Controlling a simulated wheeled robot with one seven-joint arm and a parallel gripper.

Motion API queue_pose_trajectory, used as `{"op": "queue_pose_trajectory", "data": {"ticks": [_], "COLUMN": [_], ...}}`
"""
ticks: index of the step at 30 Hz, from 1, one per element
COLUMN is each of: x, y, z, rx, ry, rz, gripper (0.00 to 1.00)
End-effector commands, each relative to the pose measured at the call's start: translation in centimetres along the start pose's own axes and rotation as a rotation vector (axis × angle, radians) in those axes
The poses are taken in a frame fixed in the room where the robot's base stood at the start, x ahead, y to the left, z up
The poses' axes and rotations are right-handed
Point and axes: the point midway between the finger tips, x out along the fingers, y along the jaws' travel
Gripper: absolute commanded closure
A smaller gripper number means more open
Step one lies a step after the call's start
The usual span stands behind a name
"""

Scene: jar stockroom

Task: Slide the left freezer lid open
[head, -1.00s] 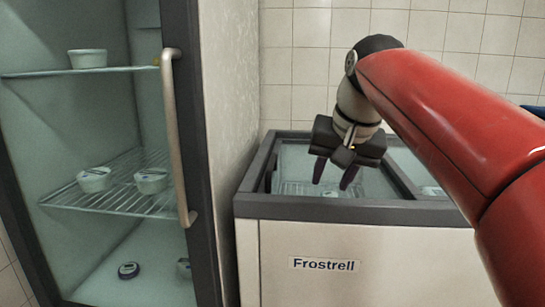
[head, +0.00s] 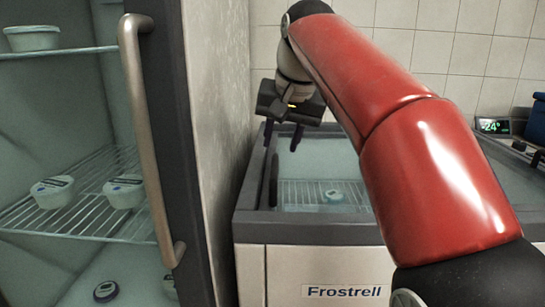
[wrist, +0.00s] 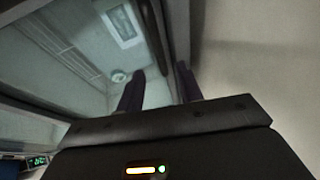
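The white chest freezer (head: 255,215), labelled Frostrell, has a dark rim and stands right of centre in the head view. Its left lid (head: 325,160) looks like clear glass; whether it is shut is hard to tell. A dark upright bar, seemingly the lid handle (head: 273,182), is near the left rim. My gripper (head: 283,140) is above the freezer's left side, fingers pointing down and apart, with nothing held. The wrist view shows both fingers (wrist: 162,90) near the dark freezer edge (wrist: 178,40). I cannot tell whether they touch the handle.
A tub (head: 333,195) lies inside the freezer. A 24° display (head: 493,126) and blue object (head: 537,122) are at right. My red arm hides the freezer's middle.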

Motion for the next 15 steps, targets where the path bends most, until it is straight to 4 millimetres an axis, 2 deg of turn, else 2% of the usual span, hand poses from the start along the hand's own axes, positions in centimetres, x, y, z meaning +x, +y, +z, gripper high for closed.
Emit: {"op": "queue_pose_trajectory", "data": {"ticks": [1, 6, 10, 15], "x": [1.2, 3.9, 5.3, 6.1], "y": [0.1, 0.1, 0.0, 0.0], "z": [0.2, 0.2, 0.1, 0.1], "rx": [-0.001, -0.001, -0.001, -0.001], "ry": [-0.004, -0.003, -0.002, 0.0], "rz": [0.001, 0.001, 0.001, 0.0], "gripper": [0.64, 0.64, 0.64, 0.64]}}
